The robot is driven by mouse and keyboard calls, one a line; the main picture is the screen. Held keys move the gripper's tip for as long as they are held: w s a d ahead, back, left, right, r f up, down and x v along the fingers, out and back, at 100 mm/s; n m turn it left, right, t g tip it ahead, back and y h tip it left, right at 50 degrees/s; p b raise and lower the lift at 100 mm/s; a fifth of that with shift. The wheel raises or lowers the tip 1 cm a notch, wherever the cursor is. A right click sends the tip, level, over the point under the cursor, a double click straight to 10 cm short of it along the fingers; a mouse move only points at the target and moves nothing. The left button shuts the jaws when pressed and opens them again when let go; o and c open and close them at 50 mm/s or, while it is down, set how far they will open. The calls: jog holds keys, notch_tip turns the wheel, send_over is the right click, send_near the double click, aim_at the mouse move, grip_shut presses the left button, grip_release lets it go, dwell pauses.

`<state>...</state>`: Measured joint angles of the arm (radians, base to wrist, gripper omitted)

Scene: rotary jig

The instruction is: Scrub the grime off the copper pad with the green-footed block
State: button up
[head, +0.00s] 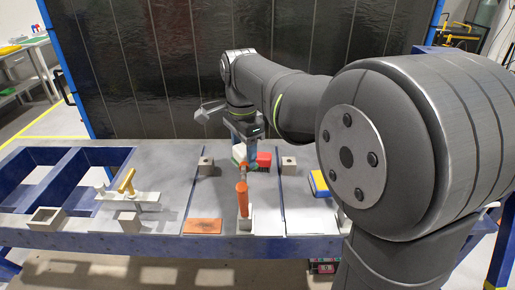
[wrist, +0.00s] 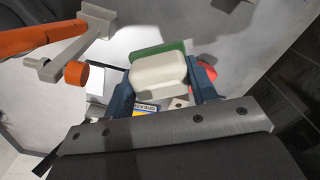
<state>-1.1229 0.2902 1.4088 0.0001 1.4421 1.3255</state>
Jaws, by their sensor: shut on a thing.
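The block is off-white with a green foot. In the wrist view the block (wrist: 158,71) sits between the two blue fingers of my gripper (wrist: 164,84), which is shut on it, with the green edge on its far side. In the head view my gripper (head: 246,148) is over the back middle of the bench, and the block (head: 238,156) shows partly beside a red object. The copper pad (head: 203,226) lies flat at the front middle, with a darker smudge on it. My gripper is well behind the pad and to its right. The block's underside is hidden.
An orange-handled lever (head: 243,192) stands between pad and gripper; it also shows in the wrist view (wrist: 30,39). A red block (head: 263,160) is right of my gripper. Small grey blocks (head: 206,166) flank the area. A yellow-handled fixture (head: 127,182) stands left. White plates lie right of the pad.

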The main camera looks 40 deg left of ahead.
jog(key=s+a+f+m, duration=0.1)
jog(key=s+a+m, duration=0.1)
jog(key=s+m, duration=1.4)
jog(key=shift+n, duration=0.7)
jog(key=shift+s+d+f, duration=0.1)
jog(key=shift+s+f, duration=0.25)
jog(key=shift+f, duration=0.85)
jog(key=shift+s+d+f, duration=0.1)
jog(key=shift+s+f, duration=0.3)
jog(key=shift+f, duration=0.85)
jog(key=shift+s+f, duration=0.35)
jog(key=shift+f, duration=1.6)
jog(key=shift+w+d+r, duration=0.1)
jog(key=shift+w+d, duration=0.7)
jog(key=shift+w, duration=0.1)
jog(key=shift+c, duration=0.3)
jog(key=shift+w+d, duration=2)
jog(key=shift+d, duration=0.05)
jog(key=shift+s+a, duration=2.8)
jog(key=shift+s+a+r, duration=0.1)
jog(key=shift+a+r, duration=0.05)
notch_tip(320, 180, up, 8)
